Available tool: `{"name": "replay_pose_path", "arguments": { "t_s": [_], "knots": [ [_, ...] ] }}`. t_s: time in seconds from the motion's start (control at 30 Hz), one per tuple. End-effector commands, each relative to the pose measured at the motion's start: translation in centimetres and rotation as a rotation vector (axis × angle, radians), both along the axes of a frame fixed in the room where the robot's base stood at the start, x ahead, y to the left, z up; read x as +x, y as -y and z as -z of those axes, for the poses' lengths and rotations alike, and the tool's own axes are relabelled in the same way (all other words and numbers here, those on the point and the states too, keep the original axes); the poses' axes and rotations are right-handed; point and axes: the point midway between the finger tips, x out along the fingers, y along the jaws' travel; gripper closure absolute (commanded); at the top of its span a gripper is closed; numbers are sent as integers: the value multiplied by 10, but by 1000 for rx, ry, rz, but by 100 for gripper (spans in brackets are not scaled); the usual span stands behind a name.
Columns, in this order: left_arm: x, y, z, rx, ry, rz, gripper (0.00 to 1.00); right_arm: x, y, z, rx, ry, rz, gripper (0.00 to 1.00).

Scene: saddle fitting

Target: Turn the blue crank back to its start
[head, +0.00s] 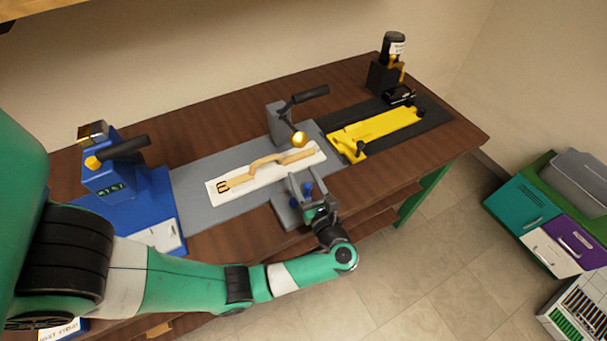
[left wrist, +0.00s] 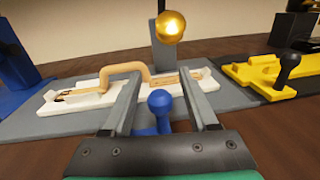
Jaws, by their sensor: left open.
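The blue crank knob (left wrist: 160,108) stands between the two grey fingers of my left gripper (left wrist: 163,95) in the left wrist view. The fingers are spread apart, with a gap on each side of the knob. In the head view the blue knob (head: 308,188) shows in part at the front edge of the grey base plate, by my left gripper (head: 302,182). The crank's lower part is hidden behind the gripper body. My right gripper is not in view.
A white plate (head: 217,196) with a tan strap lies just behind the crank. A grey post with a black lever (head: 308,94) and gold ball (head: 299,139) stands beyond. A blue device (head: 120,190) is left; a yellow fixture (head: 375,131) is right.

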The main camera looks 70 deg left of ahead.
Motion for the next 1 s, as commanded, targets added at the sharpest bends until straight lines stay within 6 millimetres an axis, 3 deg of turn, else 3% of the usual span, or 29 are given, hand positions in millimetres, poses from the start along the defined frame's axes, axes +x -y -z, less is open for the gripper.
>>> {"name": "replay_pose_path", "arguments": {
  "t_s": [0.27,0.6,1.0],
  "knots": [
    [0,-2,0,0,0,0,42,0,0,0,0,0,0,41],
    [0,-2,0,1,1,0,100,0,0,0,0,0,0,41],
    [1,-1,-1,1,2,25,100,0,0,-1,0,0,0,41]
  ]
}}
